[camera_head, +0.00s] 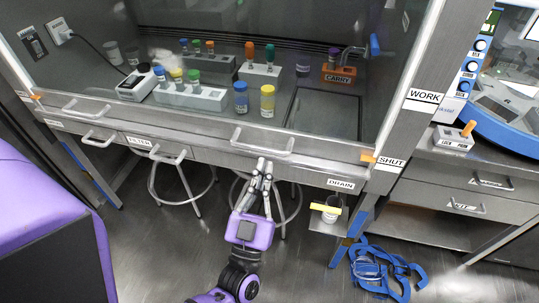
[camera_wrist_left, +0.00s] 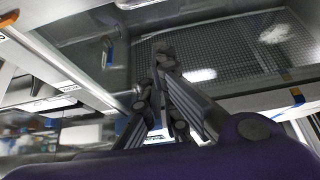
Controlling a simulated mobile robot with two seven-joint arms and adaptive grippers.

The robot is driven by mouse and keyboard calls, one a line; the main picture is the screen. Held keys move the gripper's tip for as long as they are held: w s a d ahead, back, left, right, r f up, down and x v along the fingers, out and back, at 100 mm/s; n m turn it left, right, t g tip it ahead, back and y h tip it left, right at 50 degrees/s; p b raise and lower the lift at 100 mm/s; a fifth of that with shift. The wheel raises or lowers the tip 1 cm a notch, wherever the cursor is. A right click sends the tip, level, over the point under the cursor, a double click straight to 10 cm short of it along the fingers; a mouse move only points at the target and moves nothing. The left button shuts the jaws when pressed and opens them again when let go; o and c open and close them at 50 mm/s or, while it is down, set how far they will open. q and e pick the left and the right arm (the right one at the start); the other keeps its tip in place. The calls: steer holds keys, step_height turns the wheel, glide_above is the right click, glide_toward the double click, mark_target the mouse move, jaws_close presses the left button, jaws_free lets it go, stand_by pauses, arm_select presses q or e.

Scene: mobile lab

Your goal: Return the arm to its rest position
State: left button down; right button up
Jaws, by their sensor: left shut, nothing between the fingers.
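My left gripper (camera_head: 264,166) is purple and grey, with its fingers shut and nothing between them. In the head view it points up the picture, its tips just below a front handle (camera_head: 262,141) of the fume hood. I cannot tell whether the tips touch the hood's front. The left wrist view also shows the closed fingers (camera_wrist_left: 162,62), pointing toward a dark perforated surface. My right gripper is not in view.
The fume hood bench holds racks (camera_head: 190,97) of coloured-cap vials, a blue vial (camera_head: 241,97) and a yellow vial (camera_head: 267,101). A stool (camera_head: 181,182) stands under it. Blue straps (camera_head: 388,272) lie on the floor at right. A small container (camera_head: 330,213) sits below the DRAIN label.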

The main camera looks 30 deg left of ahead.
arm_select(q)
steer(key=v, duration=0.4)
steer(key=shift+b, duration=0.35)
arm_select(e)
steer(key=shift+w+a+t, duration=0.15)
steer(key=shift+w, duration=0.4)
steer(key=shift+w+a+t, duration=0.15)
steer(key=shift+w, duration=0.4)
